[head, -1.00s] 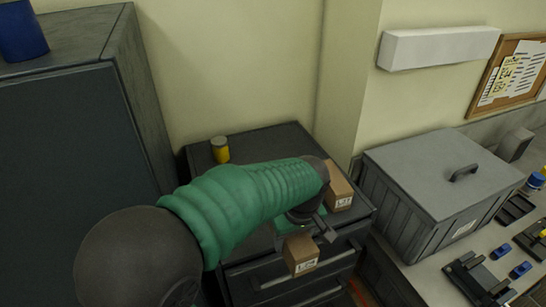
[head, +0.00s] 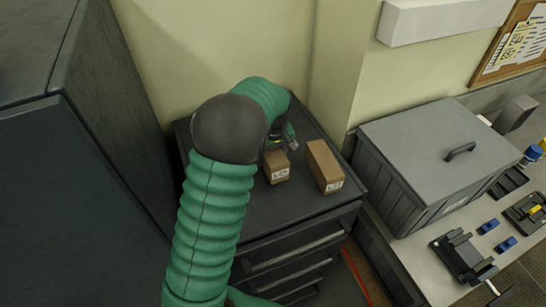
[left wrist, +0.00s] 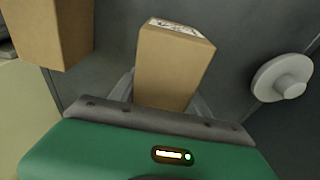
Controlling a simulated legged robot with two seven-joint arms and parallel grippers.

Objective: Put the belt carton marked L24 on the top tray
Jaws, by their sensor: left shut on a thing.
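The small brown carton (head: 277,168) has a white label, too small to read surely. In the head view it is at the dark top tray (head: 250,215) of the drawer cabinet. My left gripper (head: 287,143) is shut on this carton, which also shows between the fingers in the left wrist view (left wrist: 173,68). I cannot tell whether its base touches the tray. A taller brown carton (head: 324,167) with a white label stands to its right, apart from it. It shows at the upper left of the left wrist view (left wrist: 50,28). My right gripper is out of view.
A tall dark cabinet (head: 75,200) stands close on the left. A grey lidded bin (head: 435,150) stands on the right, by a bench with blue and black parts. The wall is just behind the tray. The tray's front part is clear.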

